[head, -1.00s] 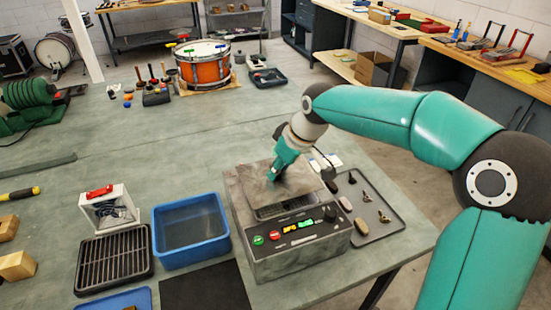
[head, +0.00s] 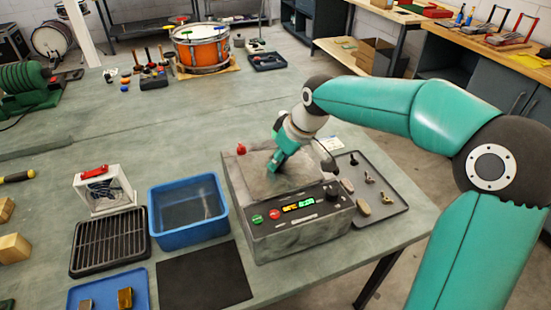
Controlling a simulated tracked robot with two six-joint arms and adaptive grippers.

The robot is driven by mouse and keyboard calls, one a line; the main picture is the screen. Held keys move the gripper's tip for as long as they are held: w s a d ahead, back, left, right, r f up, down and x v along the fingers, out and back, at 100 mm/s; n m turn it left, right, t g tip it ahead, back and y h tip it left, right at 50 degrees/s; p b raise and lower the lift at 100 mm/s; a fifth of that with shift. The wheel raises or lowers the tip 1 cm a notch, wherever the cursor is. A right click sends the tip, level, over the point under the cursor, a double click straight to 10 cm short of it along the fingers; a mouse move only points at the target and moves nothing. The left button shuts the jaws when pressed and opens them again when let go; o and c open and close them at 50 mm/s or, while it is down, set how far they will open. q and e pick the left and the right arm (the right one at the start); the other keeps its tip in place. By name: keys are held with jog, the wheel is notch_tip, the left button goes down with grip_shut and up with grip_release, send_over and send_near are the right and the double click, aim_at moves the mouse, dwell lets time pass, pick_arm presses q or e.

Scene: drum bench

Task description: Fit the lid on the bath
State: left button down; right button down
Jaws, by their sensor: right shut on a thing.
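The bath (head: 300,233) is a grey metal box with a front panel of lit displays, red and green buttons and a dark knob. It stands near the table's front edge. The lid (head: 253,178) is a grey flat plate over the bath's top, and I see no open basin around it. Whether it sits fully down in the rim I cannot tell. My right gripper (head: 276,164) points down at the lid's middle and is shut on it; its fingertips hide the gripped part. My left gripper is not in view.
A blue tub (head: 188,238) stands close left of the bath, with a black rack (head: 110,241) and a dark mat (head: 204,276) near it. A grey tray (head: 378,208) with small parts lies right of the bath. Open tabletop lies behind.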

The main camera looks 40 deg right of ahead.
jog(key=shift+f+b, duration=0.3)
jog(key=shift+f, duration=0.05)
dwell(0.4)
jog(key=c, duration=0.8)
grip_release()
jog(key=shift+c, duration=0.2)
jog(key=v, duration=1.2)
